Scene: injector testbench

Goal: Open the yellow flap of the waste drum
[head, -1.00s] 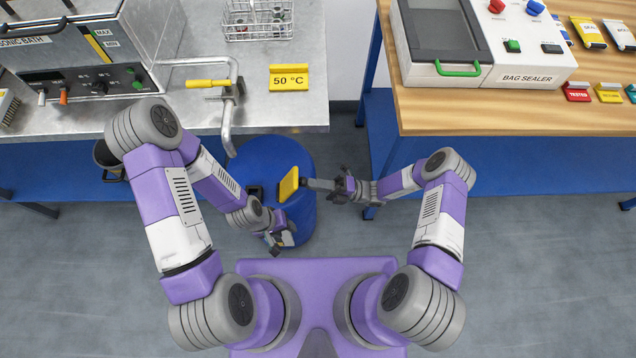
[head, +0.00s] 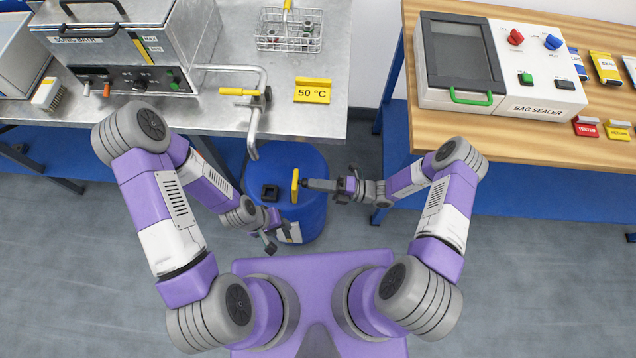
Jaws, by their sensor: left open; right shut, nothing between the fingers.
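The blue waste drum (head: 312,163) stands below the bench edge, in the middle of the view. Its yellow flap (head: 295,186) stands up nearly edge-on on the lid, to the right of a dark square opening (head: 269,193), which is uncovered. My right gripper (head: 306,184) is shut and empty; its tips are at the right side of the flap and seem to touch it. My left gripper (head: 279,237) is open and empty, low at the drum's near side, beside a pale label (head: 292,233). Contact between it and the drum cannot be told.
The metal bench carries the sonic bath (head: 130,50), a wire rack (head: 289,30) and a yellow 50 °C sign (head: 312,91). A bent pipe with a yellow handle (head: 240,92) hangs over the drum's back edge. A wooden bench with the bag sealer (head: 500,65) stands right.

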